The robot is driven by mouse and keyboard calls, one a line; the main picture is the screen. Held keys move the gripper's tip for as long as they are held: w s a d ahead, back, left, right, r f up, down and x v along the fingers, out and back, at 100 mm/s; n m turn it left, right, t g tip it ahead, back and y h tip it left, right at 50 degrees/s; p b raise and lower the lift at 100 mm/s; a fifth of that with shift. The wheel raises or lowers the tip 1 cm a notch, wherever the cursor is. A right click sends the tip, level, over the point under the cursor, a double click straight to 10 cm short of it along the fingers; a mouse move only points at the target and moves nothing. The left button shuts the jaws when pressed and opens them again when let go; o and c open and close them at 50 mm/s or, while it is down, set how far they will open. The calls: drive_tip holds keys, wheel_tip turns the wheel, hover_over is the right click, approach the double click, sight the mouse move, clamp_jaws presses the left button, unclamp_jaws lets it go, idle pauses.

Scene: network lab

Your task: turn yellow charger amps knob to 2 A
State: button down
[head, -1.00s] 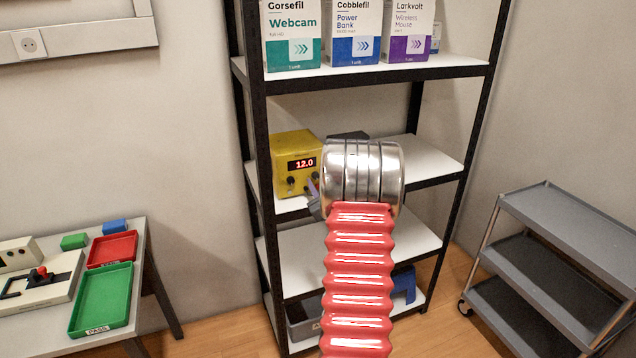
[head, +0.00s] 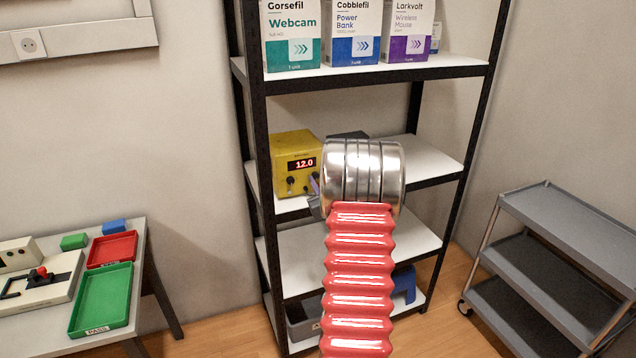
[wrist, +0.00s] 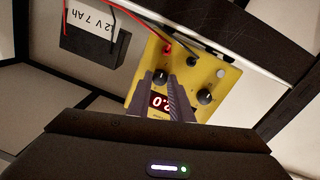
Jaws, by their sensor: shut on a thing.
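The yellow charger (head: 291,148) sits on the middle shelf in the head view, its red display (head: 302,164) reading 12.0. In the wrist view the charger (wrist: 222,75) appears upside down. In the head view my arm hides most of the gripper.
A black battery (wrist: 92,42) stands beside the charger, with red and black leads near it. Shelf posts and the board above (head: 370,74) bound the space. Boxes stand on that upper board. A grey cart (head: 570,215) is at right, a table with trays at left.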

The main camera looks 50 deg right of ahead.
drive_tip(key=shift+w+a+f+m, duration=0.1)
drive_tip(key=shift+a+f+m, duration=0.05)
drive_tip(key=shift+m, duration=0.15)
drive_tip(key=c, duration=1.6)
unclamp_jaws()
drive_tip(key=v, duration=1.3)
drive_tip(key=shift+s+a, duration=0.2)
drive_tip(key=shift+s, duration=0.15)
